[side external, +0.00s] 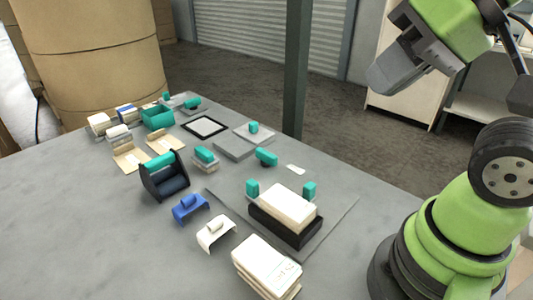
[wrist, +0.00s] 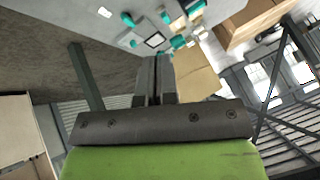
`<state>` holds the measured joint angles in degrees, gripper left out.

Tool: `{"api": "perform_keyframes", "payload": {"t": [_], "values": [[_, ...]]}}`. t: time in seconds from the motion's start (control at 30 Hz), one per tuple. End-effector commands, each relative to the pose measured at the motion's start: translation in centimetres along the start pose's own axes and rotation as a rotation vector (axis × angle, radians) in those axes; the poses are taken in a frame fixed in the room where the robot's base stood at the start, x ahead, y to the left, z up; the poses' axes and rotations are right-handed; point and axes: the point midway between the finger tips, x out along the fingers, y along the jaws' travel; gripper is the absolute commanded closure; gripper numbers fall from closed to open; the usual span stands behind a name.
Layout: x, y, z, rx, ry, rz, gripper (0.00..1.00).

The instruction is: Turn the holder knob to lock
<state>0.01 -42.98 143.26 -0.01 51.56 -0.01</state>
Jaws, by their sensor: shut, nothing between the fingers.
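Several teal knob-like pieces stand on the grey table (side external: 70,200) in the side view. Two of them, a left one (side external: 252,189) and a right one (side external: 309,190), flank a black holder (side external: 285,232) with a cream block (side external: 275,205) on it. Another teal piece (side external: 266,157) lies farther back. I cannot tell which is the holder knob, nor how it is turned. My gripper (side external: 378,82) is high above and beyond the table's right edge, apart from everything. In the wrist view my gripper (wrist: 155,60) has its fingers together and holds nothing.
A dark cradle with a teal top (side external: 165,177), a blue bracket (side external: 190,208), a white bracket (side external: 216,232) and a stack of cream blocks (side external: 266,268) stand on the table. A green post (side external: 297,70) rises behind. The table's left front is clear.

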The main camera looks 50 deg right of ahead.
Motion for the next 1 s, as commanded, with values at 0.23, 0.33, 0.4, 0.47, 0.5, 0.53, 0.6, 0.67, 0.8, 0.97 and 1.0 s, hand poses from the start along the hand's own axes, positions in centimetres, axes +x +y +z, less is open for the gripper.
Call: {"api": "perform_keyframes", "payload": {"t": [0.23, 0.33, 0.4, 0.47, 0.5, 0.53, 0.6, 0.67, 0.8, 0.97, 1.0], "values": [[0.5, -0.6, -2.4, 0.083, -0.038, 0.034, 0.43], [1.7, -1.0, -5.2, 0.185, -0.079, 0.079, 0.20], [3.0, -1.2, -7.4, 0.271, -0.107, 0.118, 0.04], [4.3, -1.2, -9.2, 0.343, -0.128, 0.153, 0.02], [5.3, -1.1, -10.3, 0.392, -0.143, 0.177, 0.02], [6.2, -1.0, -11.1, 0.428, -0.152, 0.195, 0.02], [8.3, -0.6, -12.8, 0.513, -0.173, 0.239, 0.02], [10.3, -0.1, -14.1, 0.585, -0.189, 0.279, 0.02], [15.5, 1.7, -16.4, 0.752, -0.217, 0.377, 0.02], [21.9, 4.7, -17.3, 0.939, -0.234, 0.496, 0.02], [23.4, 5.4, -17.2, 0.981, -0.236, 0.524, 0.02]]}}
